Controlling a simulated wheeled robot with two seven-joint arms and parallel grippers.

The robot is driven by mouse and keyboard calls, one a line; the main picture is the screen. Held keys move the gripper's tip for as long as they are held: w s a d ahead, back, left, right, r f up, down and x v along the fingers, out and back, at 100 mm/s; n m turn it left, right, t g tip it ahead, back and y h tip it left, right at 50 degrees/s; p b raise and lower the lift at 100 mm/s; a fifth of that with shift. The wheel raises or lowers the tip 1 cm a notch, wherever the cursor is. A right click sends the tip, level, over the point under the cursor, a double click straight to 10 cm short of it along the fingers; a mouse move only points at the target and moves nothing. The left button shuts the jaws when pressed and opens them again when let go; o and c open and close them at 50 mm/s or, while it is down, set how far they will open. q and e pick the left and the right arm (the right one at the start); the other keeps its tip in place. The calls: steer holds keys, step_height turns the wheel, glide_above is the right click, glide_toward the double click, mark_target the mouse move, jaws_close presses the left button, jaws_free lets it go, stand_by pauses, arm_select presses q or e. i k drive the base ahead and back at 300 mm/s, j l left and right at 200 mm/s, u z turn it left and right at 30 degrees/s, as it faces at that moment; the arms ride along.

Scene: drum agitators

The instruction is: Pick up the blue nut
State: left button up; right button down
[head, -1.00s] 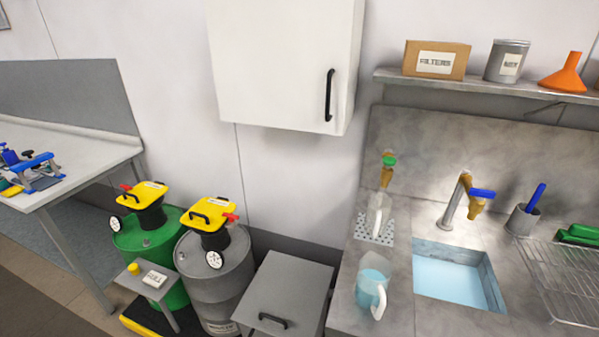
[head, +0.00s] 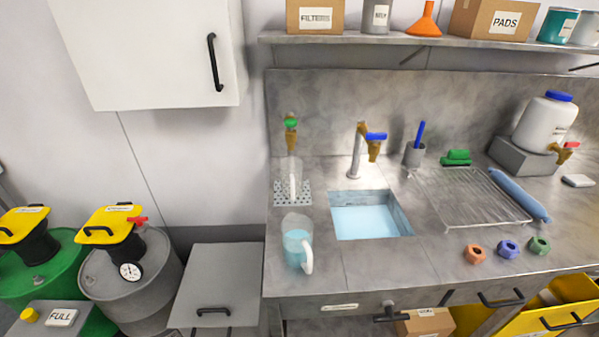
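The blue nut (head: 508,249) lies on the grey worktop near its front edge, to the right of the sink. It sits between an orange-brown nut (head: 474,253) on its left and a green nut (head: 539,245) on its right, with small gaps between them. Neither of my grippers shows in the head view.
A wire drying rack (head: 470,195) and a blue roll (head: 519,196) lie behind the nuts. The sink (head: 372,216) and a jug of blue liquid (head: 297,245) are to the left. A yellow drawer (head: 560,305) stands open below the front edge. A shelf (head: 400,39) hangs above.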

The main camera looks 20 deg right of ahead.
mark_target(507, 249)
steer(key=z, duration=2.3)
steer(key=i+l+z, duration=0.2)
steer(key=l+z, duration=0.2)
steer(key=i+l+z, duration=0.25)
steer(key=l+z, duration=0.15)
